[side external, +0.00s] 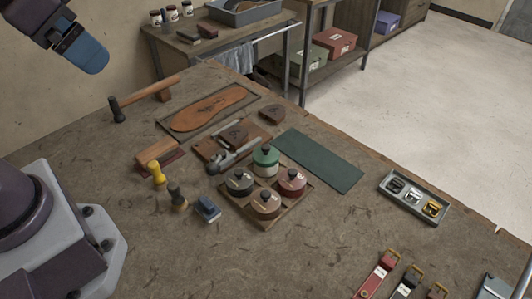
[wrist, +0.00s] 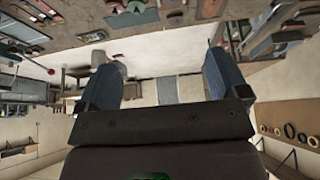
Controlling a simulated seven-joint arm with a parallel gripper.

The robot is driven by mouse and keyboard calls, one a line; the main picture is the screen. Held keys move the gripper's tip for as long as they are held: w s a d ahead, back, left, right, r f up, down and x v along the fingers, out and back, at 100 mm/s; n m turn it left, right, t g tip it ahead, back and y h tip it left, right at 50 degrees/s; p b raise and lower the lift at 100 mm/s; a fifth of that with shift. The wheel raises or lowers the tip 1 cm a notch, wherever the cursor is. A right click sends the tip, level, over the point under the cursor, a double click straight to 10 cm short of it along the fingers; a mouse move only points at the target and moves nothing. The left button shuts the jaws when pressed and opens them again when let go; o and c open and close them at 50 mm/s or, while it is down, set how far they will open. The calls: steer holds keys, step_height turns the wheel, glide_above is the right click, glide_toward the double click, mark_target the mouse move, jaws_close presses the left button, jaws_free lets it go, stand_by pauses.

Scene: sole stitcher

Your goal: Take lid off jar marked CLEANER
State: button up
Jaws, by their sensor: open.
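Several lidded jars stand in a wooden tray (side external: 262,222) near the middle of the bench. They include a green-lidded jar (side external: 265,161) at the back, a black-lidded jar (side external: 239,182) at left, a red-lidded jar (side external: 291,182) at right and a brown-lidded jar (side external: 266,204) in front. All lids with dark knobs are on. The labels are too small to read, so I cannot tell which is CLEANER. My gripper (side external: 85,54) is high at the upper left, far from the jars. In the wrist view my gripper (wrist: 165,64) has its blue fingers wide apart with nothing between them.
Near the tray lie a grey metal tool (side external: 232,158), a yellow-handled tool (side external: 158,173), a small blue block (side external: 208,209) and a green mat (side external: 318,160). A hammer (side external: 145,95) and a leather sole (side external: 210,107) lie behind.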

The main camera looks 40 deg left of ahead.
steer(key=m+g, duration=0.6)
steer(key=m, duration=1.9)
glide_above(266, 147)
step_height(266, 147, down, 17)
step_height(266, 147, down, 8)
steer(key=shift+w+d+r, duration=0.1)
steer(key=shift+d+r, duration=0.05)
steer(key=shift+r, duration=0.1)
steer(key=shift+a+f, duration=0.2)
steer(key=shift+f, duration=2.55)
